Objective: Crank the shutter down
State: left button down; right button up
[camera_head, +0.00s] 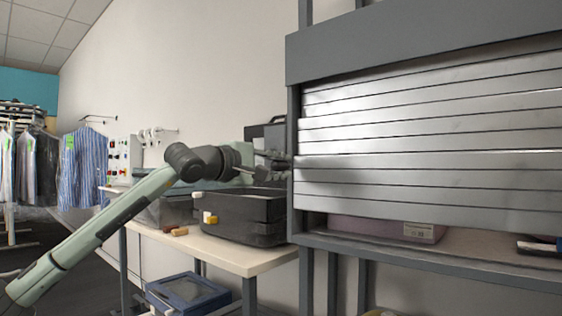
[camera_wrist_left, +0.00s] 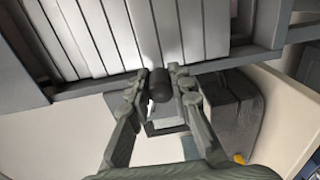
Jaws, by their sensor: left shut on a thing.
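The slatted grey metal shutter (camera_head: 430,130) hangs in a dark grey frame at the right of the head view. Its bottom slat is above the shelf, leaving a gap. The shutter also fills the top of the left wrist view (camera_wrist_left: 130,35). My left gripper (camera_head: 268,165) is at the left side post of the frame. In the left wrist view the gripper (camera_wrist_left: 160,85) is shut on a dark round crank handle (camera_wrist_left: 159,84), with one finger on each side of it. The rest of the crank is mostly hidden by the gripper. My right gripper is out of view.
A pinkish box (camera_head: 385,230) lies on the shelf (camera_head: 450,251) below the shutter. A dark crate (camera_head: 240,218) stands on the side table (camera_head: 235,258), close under my left gripper. Garments (camera_head: 82,165) hang at the far left. A blue bin (camera_head: 188,292) is under the table.

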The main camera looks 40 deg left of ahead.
pick_arm(q)
jog(key=shift+a+f+m, duration=0.4)
jog(key=shift+f+m, duration=0.4)
jog(key=shift+m, duration=0.3)
jog(key=shift+a+f+m, duration=0.4)
jog(key=shift+m, duration=0.5)
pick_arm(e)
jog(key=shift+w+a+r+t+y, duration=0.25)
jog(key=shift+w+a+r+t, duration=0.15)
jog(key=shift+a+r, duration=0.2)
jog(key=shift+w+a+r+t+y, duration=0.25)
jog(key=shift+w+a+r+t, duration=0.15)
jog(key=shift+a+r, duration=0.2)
pick_arm(q)
jog(key=c, duration=1.3)
grip_release()
jog(key=shift+c, duration=0.2)
jog(key=s, duration=0.8)
jog(key=s+a, duration=0.1)
jog(key=s, duration=0.3)
jog(key=shift+r, duration=0.2)
